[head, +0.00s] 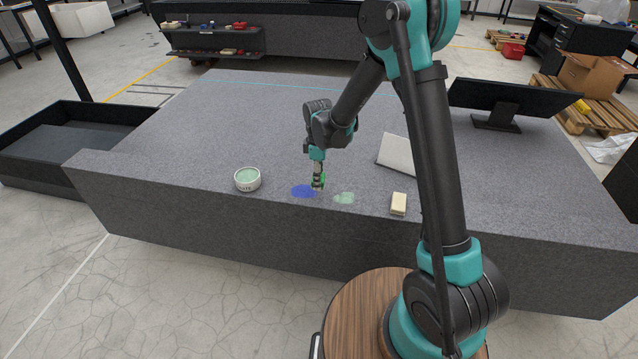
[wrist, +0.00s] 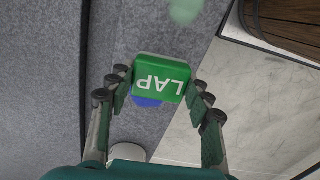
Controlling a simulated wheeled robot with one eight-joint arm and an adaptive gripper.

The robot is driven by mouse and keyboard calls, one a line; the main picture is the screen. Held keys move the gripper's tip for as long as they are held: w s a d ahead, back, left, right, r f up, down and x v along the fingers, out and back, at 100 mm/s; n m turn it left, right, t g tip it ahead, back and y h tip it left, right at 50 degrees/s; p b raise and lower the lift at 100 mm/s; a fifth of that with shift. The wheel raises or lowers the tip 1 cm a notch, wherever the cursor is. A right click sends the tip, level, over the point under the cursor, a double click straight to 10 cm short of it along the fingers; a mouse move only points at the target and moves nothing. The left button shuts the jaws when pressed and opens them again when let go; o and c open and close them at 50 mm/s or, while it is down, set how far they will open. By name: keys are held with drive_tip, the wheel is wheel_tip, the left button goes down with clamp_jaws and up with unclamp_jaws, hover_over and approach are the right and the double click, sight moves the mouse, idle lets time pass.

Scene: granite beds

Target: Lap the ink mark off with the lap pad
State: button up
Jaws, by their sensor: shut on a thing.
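The granite bed (head: 240,110) carries a blue ink mark (head: 303,191) near its front edge. My gripper (head: 318,184) is just right of the mark in the head view. In the wrist view my gripper (wrist: 160,88) is shut on the green lap pad (wrist: 161,78), which bears the word LAP. Part of the ink mark (wrist: 146,102) shows beyond the pad; the pad hides the rest. Whether the pad touches the granite I cannot tell. A pale green smear (head: 344,198) lies right of the gripper.
A round white tub (head: 247,183) with green contents stands left of the mark. A cream block (head: 398,204) and a pale flat plate (head: 396,153) lie to the right. A monitor (head: 512,97) stands at the back right. The bed's left middle is clear.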

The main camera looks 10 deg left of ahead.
drive_tip(key=shift+r, duration=1.75)
